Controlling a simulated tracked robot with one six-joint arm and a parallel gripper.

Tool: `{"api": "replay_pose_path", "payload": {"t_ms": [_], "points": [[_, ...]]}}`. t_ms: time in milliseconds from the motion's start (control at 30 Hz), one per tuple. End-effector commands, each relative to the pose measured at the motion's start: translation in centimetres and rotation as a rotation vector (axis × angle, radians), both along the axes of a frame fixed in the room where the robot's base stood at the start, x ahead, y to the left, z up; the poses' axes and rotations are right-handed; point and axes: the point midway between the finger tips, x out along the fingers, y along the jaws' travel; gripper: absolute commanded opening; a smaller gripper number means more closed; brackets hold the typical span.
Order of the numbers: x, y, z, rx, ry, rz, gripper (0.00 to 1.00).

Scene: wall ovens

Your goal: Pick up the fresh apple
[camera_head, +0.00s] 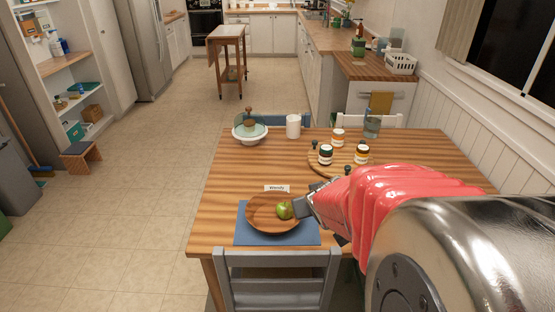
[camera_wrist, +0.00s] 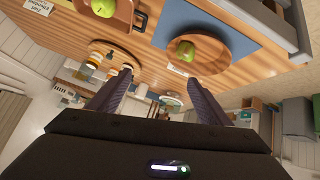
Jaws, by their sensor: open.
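A green apple (camera_head: 284,210) sits in a round wooden plate (camera_head: 260,212) on a blue mat (camera_head: 250,236) at the table's near side. In the wrist view this apple (camera_wrist: 185,51) lies beyond the fingertips, not between them. A second green apple (camera_wrist: 103,7) sits on a reddish-brown dish (camera_wrist: 122,16) at the wrist view's upper left; my arm hides it in the head view. Which apple is the fresh one I cannot tell. My gripper (camera_wrist: 158,90) is open and empty. In the head view my gripper (camera_head: 306,207) appears just right of the plate's apple.
A small card (camera_head: 277,188) stands behind the plate; another card (camera_wrist: 39,6) is near the second apple. Several jars stand on a round board (camera_head: 325,167). A white mug (camera_head: 293,126), a lidded bowl (camera_head: 250,132) and a glass (camera_head: 372,127) are farther back. A chair (camera_head: 277,260) stands in front.

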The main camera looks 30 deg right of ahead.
Motion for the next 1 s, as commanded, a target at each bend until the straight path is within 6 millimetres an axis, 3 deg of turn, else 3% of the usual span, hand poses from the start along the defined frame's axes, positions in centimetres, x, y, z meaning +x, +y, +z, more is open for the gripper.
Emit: {"api": "replay_pose_path", "payload": {"t_ms": [100,500,800,1000], "points": [[-0.3,-3.7,-2.0,-0.026,-0.022,-0.028,0.72],[-2.9,-12.4,-8.5,-0.038,-0.154,-0.067,0.72],[-6.9,-16.3,-13.2,-0.009,-0.295,-0.105,0.72],[-9.5,-17.5,-15.2,0.012,-0.397,-0.132,0.72]]}}
